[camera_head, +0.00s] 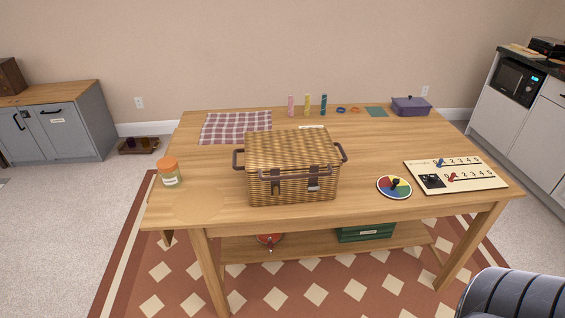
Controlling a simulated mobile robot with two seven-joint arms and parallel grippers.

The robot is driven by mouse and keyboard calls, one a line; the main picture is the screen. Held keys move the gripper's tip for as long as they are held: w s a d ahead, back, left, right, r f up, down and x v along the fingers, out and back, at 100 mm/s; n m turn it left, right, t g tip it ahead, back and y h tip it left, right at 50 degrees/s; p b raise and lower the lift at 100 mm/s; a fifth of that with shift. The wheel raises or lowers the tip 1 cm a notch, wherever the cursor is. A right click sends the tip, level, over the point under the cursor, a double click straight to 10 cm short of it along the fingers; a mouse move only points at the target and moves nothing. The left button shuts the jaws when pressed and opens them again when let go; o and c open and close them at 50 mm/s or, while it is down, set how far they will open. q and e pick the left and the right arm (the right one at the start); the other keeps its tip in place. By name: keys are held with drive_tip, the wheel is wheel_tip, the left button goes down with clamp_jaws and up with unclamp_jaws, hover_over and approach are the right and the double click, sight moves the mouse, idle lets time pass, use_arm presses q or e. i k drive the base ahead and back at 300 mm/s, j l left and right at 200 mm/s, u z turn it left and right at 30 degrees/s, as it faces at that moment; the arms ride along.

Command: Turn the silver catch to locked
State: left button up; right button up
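A wicker basket (265,187) stands upright on the wooden table with its lid down. It has dark side handles and a dark bar handle across its front. Two catches show on the front face. The right one, the silver catch (314,184), has a light grey part below a dark plate. The left catch (275,187) looks dark brown. The catches are too small here to tell whether either is locked. Neither of my grippers is in view, and nothing touches the basket.
The wooden table (222,212) has bare room in front of the basket. A jar with an orange lid (169,171) stands left, a colour wheel (394,187) and number board (468,175) right. A checked cloth (235,126) and purple box (411,105) lie behind.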

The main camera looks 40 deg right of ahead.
sight(315, 186)
drive_tip(key=i+l+z, duration=0.1)
drive_tip(key=z, duration=0.4)
drive_tip(key=i+z, duration=0.2)
drive_tip(key=z, duration=0.3)
drive_tip(key=i+z, duration=0.2)
drive_tip(key=z, duration=0.25)
